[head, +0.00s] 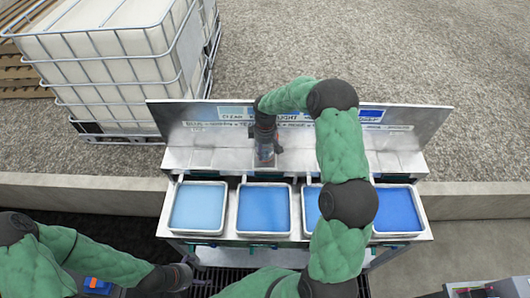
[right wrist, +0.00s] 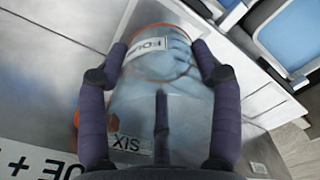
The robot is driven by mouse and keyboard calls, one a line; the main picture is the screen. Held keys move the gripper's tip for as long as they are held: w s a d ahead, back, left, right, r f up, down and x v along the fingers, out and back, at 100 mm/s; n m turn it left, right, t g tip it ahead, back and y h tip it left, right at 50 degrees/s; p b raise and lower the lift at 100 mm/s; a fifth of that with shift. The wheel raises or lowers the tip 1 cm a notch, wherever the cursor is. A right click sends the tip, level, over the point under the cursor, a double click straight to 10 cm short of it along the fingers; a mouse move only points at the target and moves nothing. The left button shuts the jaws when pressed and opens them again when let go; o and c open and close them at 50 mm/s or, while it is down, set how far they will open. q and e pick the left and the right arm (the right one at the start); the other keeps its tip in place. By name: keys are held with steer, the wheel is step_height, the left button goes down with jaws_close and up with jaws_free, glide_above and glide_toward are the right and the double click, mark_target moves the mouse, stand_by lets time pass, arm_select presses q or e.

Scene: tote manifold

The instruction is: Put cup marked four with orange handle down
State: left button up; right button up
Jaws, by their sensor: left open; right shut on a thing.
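My right gripper (right wrist: 160,75) has its two fingers on either side of a see-through cup (right wrist: 150,85) with orange edging. A white label beginning "FOU" (right wrist: 150,47) shows at its far end, and a label reading "SIX" (right wrist: 129,146) shows nearer the wrist; I cannot tell whether that one is on the same cup. An orange handle is not clearly seen. In the head view the right gripper (head: 265,150) points down at the metal upper shelf (head: 220,158); contact with the shelf cannot be told. My left gripper (head: 192,275) is open and empty, low at the left.
Several white-rimmed trays of blue liquid (head: 197,207) stand in a row in front of the shelf; my right arm partly hides one. A lettered back panel (head: 185,125) rises behind. A caged white tank (head: 115,60) stands at the back left.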

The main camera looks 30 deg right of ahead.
steer(key=shift+w+d+f, duration=0.2)
steer(key=shift+w+f, duration=0.15)
steer(key=shift+f, duration=0.15)
steer(key=shift+w+f, duration=0.1)
steer(key=shift+f, duration=1.45)
steer(key=shift+f, duration=0.1)
steer(key=o, duration=1.2)
steer(key=shift+c, duration=0.2)
step_height(320, 180, up, 12)
